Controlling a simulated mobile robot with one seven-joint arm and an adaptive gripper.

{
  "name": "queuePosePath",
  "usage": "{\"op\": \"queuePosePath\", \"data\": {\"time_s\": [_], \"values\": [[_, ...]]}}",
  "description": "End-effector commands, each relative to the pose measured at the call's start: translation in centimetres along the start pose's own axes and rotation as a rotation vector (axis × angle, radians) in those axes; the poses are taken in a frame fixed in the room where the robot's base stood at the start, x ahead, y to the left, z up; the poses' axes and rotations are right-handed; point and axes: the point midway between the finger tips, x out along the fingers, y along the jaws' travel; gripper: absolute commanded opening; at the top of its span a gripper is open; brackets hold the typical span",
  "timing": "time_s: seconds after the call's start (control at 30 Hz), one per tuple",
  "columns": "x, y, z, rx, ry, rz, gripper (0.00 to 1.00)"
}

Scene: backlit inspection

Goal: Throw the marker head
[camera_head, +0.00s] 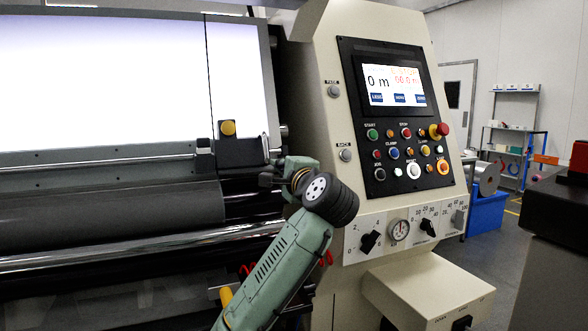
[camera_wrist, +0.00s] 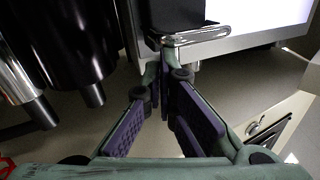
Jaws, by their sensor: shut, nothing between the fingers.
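The marker head is most likely the black block with a yellow round knob (camera_head: 228,130) on the rail at the right end of the bright panel. In the wrist view a black block with a shiny metal bar (camera_wrist: 190,38) along its lower edge lies just beyond my fingertips; it seems to be the same part. My gripper (camera_head: 270,178) is just below and right of the block in the head view, partly hidden by my wrist. In the wrist view my gripper (camera_wrist: 163,82) has its purple-padded fingers converging at the tips, with nothing between them. Contact with the block cannot be told.
The bright backlit panel (camera_head: 100,85) fills the left, above dark and shiny rollers (camera_head: 120,255). A beige control console (camera_head: 310,60) with a screen and several buttons stands close to the right of my arm. A dark box (camera_head: 555,240) stands at the far right.

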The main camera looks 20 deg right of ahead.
Motion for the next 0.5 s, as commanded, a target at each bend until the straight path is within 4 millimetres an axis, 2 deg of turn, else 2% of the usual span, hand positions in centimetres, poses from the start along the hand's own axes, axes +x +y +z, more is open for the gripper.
{"op": "queuePosePath", "data": {"time_s": [0.03, 0.5], "values": [[0.1, 0.4, 1.6, -0.004, -0.009, 0.001, 0.00], [-0.1, 1.6, 14.5, -0.004, -0.011, 0.002, 0.00]]}}
